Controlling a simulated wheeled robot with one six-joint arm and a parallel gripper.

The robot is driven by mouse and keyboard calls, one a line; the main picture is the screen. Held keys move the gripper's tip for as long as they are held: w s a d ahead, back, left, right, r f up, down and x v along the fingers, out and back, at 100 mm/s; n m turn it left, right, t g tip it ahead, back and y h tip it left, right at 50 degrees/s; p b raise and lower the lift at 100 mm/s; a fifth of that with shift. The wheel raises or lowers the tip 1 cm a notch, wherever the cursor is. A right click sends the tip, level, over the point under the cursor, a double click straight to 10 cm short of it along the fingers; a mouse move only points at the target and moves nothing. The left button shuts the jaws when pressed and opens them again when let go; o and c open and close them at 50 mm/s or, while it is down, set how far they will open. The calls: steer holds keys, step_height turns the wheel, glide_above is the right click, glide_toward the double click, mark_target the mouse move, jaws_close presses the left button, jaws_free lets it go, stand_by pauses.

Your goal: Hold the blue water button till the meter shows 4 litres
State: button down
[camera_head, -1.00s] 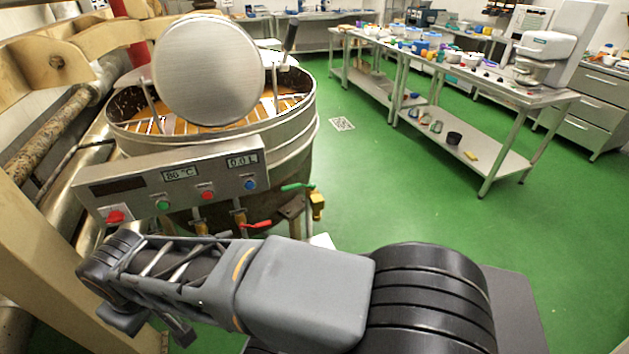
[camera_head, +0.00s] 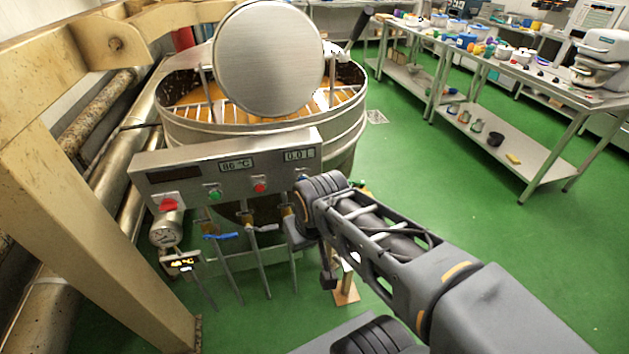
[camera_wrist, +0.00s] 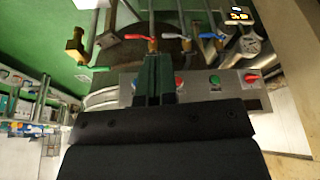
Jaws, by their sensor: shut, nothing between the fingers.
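The steel control panel (camera_head: 200,172) is on the front of the kettle (camera_head: 345,135). Its litre meter (camera_head: 299,155) at the right end reads 0.0 L. The blue button sits below this meter, but my wrist in the head view and my fingers in the wrist view largely hide it. The red button (camera_head: 260,187) and green button (camera_head: 214,195) show to its left. My gripper (camera_wrist: 157,60) is shut and empty, its fingers in front of the panel (camera_wrist: 195,86) in the wrist view. I cannot tell whether it touches anything.
Valves with blue (camera_head: 220,236) and red (camera_wrist: 140,37) handles hang below the panel. A beige frame post (camera_head: 90,190) stands left. Green floor is clear to the right, before the steel tables (camera_head: 520,150).

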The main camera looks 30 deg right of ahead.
steer(key=w+a+f+m+g+y+p, duration=0.25)
steer(key=w+f+m+y, duration=0.45)
steer(key=y, duration=0.4)
steer(key=w+d+f+m+t+h, duration=0.1)
steer(key=w+d+f+m+t, duration=0.4)
steer(key=w+d+m+t, duration=0.4)
steer(key=d+m+t+p, duration=0.1)
steer(key=d+m+t, duration=0.2)
steer(key=t, duration=0.1)
steer(key=shift+w, duration=0.15)
steer(key=shift+w+f, duration=0.1)
steer(key=shift+w, duration=0.05)
steer(key=w+d+b, duration=0.1)
steer(key=w, duration=0.7)
steer(key=shift+w+d, duration=0.2)
steer(key=shift+d, duration=0.2)
